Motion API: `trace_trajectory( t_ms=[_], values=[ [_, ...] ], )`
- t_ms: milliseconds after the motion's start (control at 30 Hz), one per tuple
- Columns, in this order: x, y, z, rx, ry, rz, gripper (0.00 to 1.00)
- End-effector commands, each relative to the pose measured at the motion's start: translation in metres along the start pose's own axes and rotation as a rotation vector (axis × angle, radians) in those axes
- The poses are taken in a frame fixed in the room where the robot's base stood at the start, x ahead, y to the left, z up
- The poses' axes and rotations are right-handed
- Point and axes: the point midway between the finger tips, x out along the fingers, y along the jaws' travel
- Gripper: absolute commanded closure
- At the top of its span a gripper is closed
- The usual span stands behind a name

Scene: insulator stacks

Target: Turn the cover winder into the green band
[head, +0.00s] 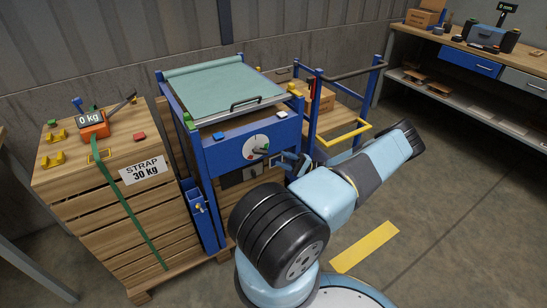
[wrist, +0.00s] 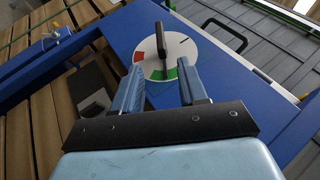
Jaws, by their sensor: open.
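The cover winder (wrist: 159,38) is a dark lever on a white dial (wrist: 178,43) with red and green bands, on a blue panel. The green band (wrist: 163,74) is at the dial's near edge in the wrist view, the red band at its left. In the head view the dial (head: 256,143) faces front below the teal cover (head: 215,80). My gripper (wrist: 159,68) is open and empty, its two fingers pointing at the dial, with the winder beyond and between them. It also shows in the head view (head: 284,156), just right of the dial. Contact cannot be told.
A blue rail (head: 318,110) rises to the right. A workbench (head: 470,55) is at the back right. Floor at the right is free.

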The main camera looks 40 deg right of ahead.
Motion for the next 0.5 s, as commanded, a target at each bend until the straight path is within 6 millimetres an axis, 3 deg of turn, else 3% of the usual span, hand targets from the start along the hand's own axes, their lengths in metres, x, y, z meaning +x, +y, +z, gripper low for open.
trace_trajectory(
  t_ms=[200, 500],
  values=[
    [-0.028, 0.001, 0.0, 0.001, 0.0, 0.001, 0.58],
    [-0.036, 0.0, 0.001, 0.001, 0.0, 0.001, 0.58]
  ],
)
